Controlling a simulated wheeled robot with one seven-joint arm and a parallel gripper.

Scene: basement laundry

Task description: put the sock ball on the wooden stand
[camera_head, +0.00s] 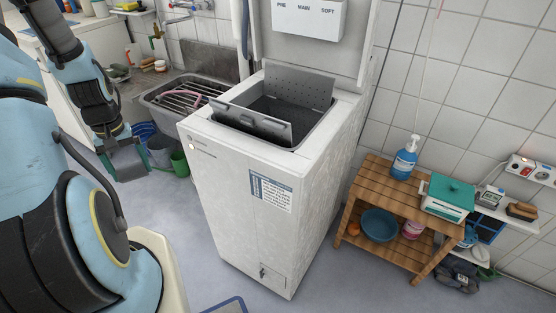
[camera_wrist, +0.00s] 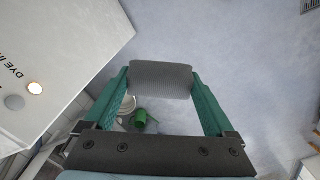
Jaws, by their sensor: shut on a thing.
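My gripper (camera_wrist: 160,85) is shut on a grey, ribbed, rounded block, which I take to be the sock ball (camera_wrist: 161,79); it sits between the green fingertips in the wrist view. In the head view my gripper (camera_head: 126,163) hangs at the left, over the floor and left of the white washing machine, and the sock ball is hard to make out there. The wooden stand (camera_head: 375,184) is a slatted two-level table at the right, beyond the machine. It carries a blue soap bottle (camera_head: 404,158) and a teal-lidded white box (camera_head: 447,196) on top, with bare slats between and in front.
The white top-loading washing machine (camera_head: 235,205) with its lid open stands between my gripper and the stand. The stand's lower shelf holds a blue bowl (camera_head: 379,224) and a pink tub (camera_head: 413,229). A sink (camera_head: 180,99) and buckets (camera_head: 160,152) are behind my gripper.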

